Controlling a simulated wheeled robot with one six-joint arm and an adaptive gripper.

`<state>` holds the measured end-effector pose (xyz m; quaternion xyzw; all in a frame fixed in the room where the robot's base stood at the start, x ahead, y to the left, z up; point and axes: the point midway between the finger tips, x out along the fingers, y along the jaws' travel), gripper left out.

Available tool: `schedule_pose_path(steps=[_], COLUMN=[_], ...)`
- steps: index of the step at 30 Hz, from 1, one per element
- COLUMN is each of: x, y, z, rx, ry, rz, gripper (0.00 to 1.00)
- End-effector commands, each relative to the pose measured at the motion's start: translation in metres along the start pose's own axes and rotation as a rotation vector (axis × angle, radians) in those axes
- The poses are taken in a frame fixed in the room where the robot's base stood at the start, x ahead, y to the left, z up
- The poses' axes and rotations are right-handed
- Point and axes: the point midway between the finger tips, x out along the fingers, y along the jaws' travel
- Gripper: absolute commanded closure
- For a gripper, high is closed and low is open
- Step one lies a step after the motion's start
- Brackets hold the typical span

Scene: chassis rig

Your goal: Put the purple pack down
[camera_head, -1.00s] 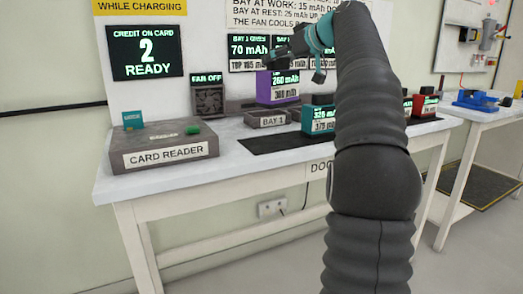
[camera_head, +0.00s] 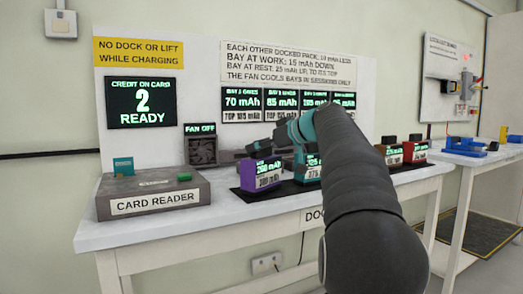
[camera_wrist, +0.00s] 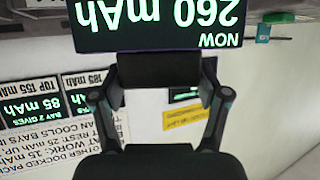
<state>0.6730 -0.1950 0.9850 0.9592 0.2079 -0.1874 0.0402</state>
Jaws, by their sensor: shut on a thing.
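The purple pack (camera_head: 262,182) is upright at the left end of the black mat, just left of the teal pack (camera_head: 307,172). Its base is at the mat, but I cannot tell whether it bears its full weight there. My gripper (camera_head: 266,150) is shut on the top of the purple pack, partly hidden by my arm. In the wrist view the gripper's fingers (camera_wrist: 160,88) close around a dark handle in front of the pack's screen (camera_wrist: 160,25), which reads 260 mAh, upside down.
The black mat (camera_head: 290,189) lies along the table's front edge. Other packs, one brown-orange (camera_head: 390,155) and one red (camera_head: 416,151), stand to the right. The card reader (camera_head: 155,195) is at the left, with bare white table between it and the mat.

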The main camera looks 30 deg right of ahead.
Motion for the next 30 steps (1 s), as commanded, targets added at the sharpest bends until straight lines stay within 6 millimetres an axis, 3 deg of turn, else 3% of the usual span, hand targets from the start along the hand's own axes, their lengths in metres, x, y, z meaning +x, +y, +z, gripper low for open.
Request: schedule_pose_path(steps=[11, 12, 14, 26, 30], x=[0.001, 0.001, 0.001, -0.001, -0.013], y=[0.000, 0.000, 0.000, 0.000, 0.001], z=[0.002, 0.002, 0.002, -0.001, -0.001], rx=[-0.002, -0.001, -0.001, -0.001, -0.001], ry=[0.002, 0.000, 0.000, 0.000, 0.001], rz=[0.001, 0.000, 0.000, 0.001, 0.003], gripper=[0.95, 0.16, 0.01, 0.00, 0.00])
